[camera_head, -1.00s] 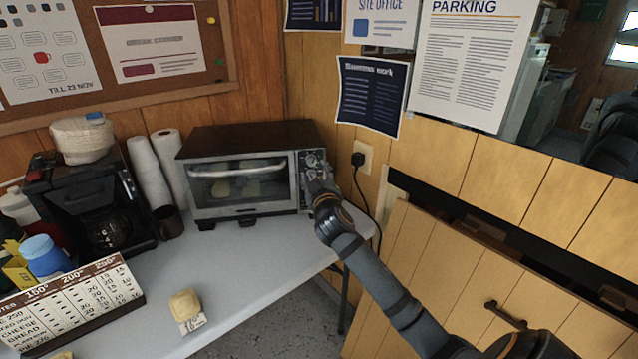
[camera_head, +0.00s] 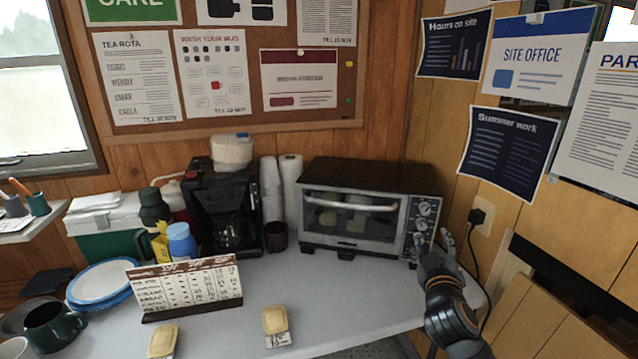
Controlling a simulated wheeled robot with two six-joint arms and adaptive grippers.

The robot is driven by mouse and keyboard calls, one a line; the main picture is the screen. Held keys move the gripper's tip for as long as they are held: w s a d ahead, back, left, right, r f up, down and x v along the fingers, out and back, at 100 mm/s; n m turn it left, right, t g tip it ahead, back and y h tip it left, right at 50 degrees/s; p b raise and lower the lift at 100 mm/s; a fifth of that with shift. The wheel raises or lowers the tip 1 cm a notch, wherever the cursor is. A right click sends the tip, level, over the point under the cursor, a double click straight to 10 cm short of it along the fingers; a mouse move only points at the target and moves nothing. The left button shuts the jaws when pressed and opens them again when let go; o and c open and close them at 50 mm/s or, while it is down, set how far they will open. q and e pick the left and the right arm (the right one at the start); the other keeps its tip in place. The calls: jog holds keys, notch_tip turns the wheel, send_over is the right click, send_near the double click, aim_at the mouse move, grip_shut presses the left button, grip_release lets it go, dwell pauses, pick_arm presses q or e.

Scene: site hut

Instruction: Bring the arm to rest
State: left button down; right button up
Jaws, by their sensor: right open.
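My right gripper (camera_head: 436,246) is beside the right front corner of the toaster oven (camera_head: 352,240), just below and to the right of its knobs (camera_head: 424,209). Its jaws are open and hold nothing that I can see. It looks close to the oven, but I cannot tell whether it touches. My right arm comes up from the bottom right, over the table's right end. The left gripper is out of view. The oven door is shut, with pale items visible behind the glass.
The grey table (camera_head: 350,305) is clear in front of the oven. A coffee maker (camera_head: 226,210) and mug (camera_head: 277,236) are left of the oven. A plug (camera_head: 477,216) and cord are right.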

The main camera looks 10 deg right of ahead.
jog(key=s+a+f+m+g+y, duration=0.1)
jog(key=s+a+f+g+y, duration=0.2)
jog(key=s+f, duration=0.45)
jog(key=s+a+f+g, duration=0.2)
jog(key=s+f+g, duration=0.2)
jog(key=f, duration=0.7)
jog(key=s+a+f+g+y, duration=0.25)
jog(key=s+a+f, duration=0.2)
jog(key=s, duration=0.25)
jog(key=s+a+f+g+y, duration=0.1)
jog(key=s+a+f+g, duration=0.2)
jog(key=s+f, duration=0.3)
notch_tip(320, 180, down, 22)
jog(key=s+d+f+g, duration=0.1)
jog(key=s+d, duration=0.1)
jog(key=s+d+f, duration=0.2)
jog(key=s+f, duration=0.7)
jog(key=f, duration=0.3)
jog(key=s+f+g, duration=0.2)
jog(key=s+f, duration=0.3)
jog(key=s, duration=0.5)
notch_tip(320, 180, up, 12)
jog(key=p, duration=1.2)
jog(key=shift+s+m, duration=0.2)
jog(key=shift+m, duration=0.1)
